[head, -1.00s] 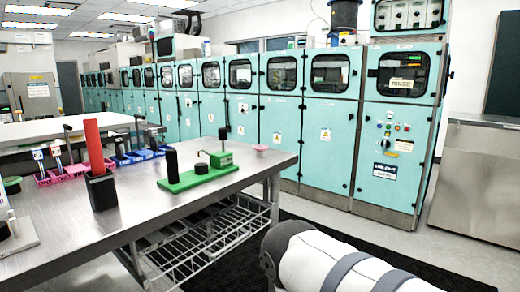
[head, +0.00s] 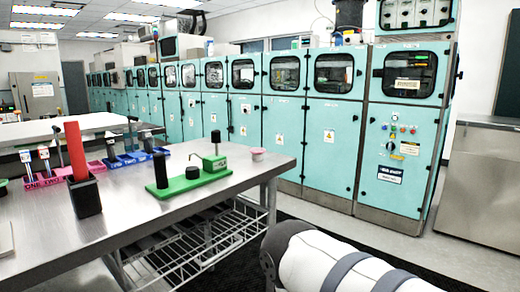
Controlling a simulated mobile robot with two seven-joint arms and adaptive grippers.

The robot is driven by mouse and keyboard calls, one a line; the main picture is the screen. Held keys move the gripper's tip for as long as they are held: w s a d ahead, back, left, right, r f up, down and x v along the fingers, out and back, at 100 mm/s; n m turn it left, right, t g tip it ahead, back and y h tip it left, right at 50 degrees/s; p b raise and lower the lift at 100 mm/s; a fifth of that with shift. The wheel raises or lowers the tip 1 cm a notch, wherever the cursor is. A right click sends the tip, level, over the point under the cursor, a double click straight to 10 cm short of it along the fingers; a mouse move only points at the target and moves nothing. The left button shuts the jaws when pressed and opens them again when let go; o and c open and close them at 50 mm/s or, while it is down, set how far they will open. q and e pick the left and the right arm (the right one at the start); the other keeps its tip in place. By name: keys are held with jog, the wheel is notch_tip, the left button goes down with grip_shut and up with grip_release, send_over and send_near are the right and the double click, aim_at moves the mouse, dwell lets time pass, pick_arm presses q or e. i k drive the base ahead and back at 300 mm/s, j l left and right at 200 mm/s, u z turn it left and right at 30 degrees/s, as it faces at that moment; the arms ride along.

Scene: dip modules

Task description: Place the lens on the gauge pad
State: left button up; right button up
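A green base (head: 205,183) lies on the steel table in the head view. It carries an upright black cylinder (head: 160,171), a short black disc-like piece (head: 192,172) and a small green block with a black knob (head: 215,149) and a thin bent arm. This looks like a gauge stand, but the pad is too small to tell. I cannot make out the lens with certainty. A small pink cup (head: 258,154) stands right of the green base. Neither of my grippers is in view.
A black holder (head: 85,196) with a tall red bar (head: 76,152) stands on the steel table (head: 150,225). Pink (head: 60,174) and blue (head: 137,158) racks stand behind it. My white arm link fills the lower right. Teal cabinets (head: 330,130) line the back.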

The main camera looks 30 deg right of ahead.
aim_at(193, 168)
jog(key=i+l+u, duration=0.2)
jog(key=l, duration=1.3)
jog(key=l+u, duration=0.25)
jog(key=l, duration=1.2)
